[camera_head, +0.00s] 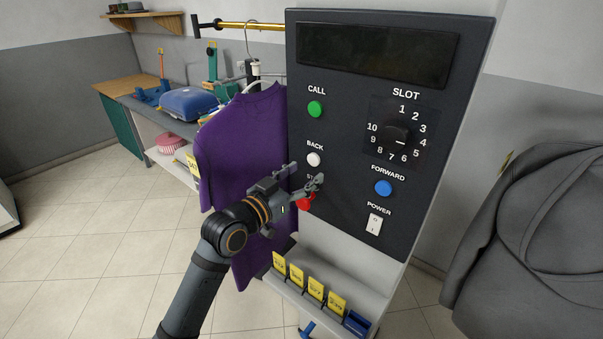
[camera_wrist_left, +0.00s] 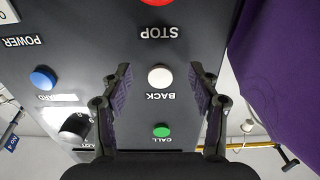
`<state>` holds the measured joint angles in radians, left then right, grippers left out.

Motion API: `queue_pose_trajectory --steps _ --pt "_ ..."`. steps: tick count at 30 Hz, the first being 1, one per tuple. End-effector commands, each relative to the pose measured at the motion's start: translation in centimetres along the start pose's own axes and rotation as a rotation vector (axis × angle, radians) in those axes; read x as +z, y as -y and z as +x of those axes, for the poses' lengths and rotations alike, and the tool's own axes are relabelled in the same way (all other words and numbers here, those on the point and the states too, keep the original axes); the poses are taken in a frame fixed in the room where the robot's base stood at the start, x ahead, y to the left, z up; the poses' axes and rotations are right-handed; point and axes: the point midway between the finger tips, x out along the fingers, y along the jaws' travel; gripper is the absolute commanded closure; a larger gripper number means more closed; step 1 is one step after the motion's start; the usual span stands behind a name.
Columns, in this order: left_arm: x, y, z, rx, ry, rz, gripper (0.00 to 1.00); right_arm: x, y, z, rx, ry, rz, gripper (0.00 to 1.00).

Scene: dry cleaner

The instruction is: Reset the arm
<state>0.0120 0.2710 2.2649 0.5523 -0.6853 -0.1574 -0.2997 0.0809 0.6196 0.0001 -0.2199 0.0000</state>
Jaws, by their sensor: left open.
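My left gripper (camera_head: 305,178) is open and empty in front of the dark control panel (camera_head: 345,125), near the red stop button (camera_head: 306,202), which it partly covers in the head view. In the left wrist view, the fingers (camera_wrist_left: 160,95) stand apart on either side of the white back button (camera_wrist_left: 160,77); whether anything touches the panel is unclear. The red button also shows at the top of that view (camera_wrist_left: 158,3). The green call button (camera_head: 316,109), blue forward button (camera_head: 383,188), slot dial (camera_head: 397,134) and power switch (camera_head: 375,223) are in plain sight. My right gripper is not in view.
A purple garment (camera_head: 240,150) hangs left of the panel, close to my left arm. Yellow number tags (camera_head: 316,288) stand on a ledge below the panel. A grey coat (camera_head: 540,230) hangs at the right. Open tiled floor (camera_head: 90,260) lies at the left.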

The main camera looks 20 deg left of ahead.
Motion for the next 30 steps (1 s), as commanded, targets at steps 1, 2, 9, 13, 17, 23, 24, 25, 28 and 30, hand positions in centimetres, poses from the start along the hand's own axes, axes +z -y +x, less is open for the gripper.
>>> queue_pose_trajectory --steps 1,2,9,13,17,23,24,25,28,30 --pt "-0.7 0.0 0.0 0.0 -0.001 0.002 0.39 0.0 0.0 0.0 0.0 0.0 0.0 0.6" --pt "-1.0 0.0 0.0 0.0 -0.001 0.002 0.39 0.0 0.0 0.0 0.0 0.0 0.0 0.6" --pt "-1.6 0.0 0.0 -0.001 0.002 0.0 0.39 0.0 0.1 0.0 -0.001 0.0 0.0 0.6" --pt "-1.6 0.0 0.0 -0.001 0.002 0.0 0.39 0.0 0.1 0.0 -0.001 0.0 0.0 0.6" --pt "-1.5 0.0 0.0 -0.001 0.003 -0.001 0.39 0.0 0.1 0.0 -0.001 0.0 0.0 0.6" --pt "5.4 -0.4 -2.0 -0.034 0.21 -0.01 0.39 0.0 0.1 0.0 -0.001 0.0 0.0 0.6" --pt "8.1 -0.5 -3.1 -0.05 0.297 -0.015 0.39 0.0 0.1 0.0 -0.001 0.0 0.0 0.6" --pt "10.3 -0.6 -4.2 -0.064 0.368 -0.019 0.39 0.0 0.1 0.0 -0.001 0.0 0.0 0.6" --pt "16.5 -1.0 -8.4 -0.113 0.592 -0.032 0.39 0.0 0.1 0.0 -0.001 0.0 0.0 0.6" --pt "19.7 -1.2 -11.4 -0.146 0.724 -0.042 0.39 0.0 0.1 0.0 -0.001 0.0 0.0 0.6"
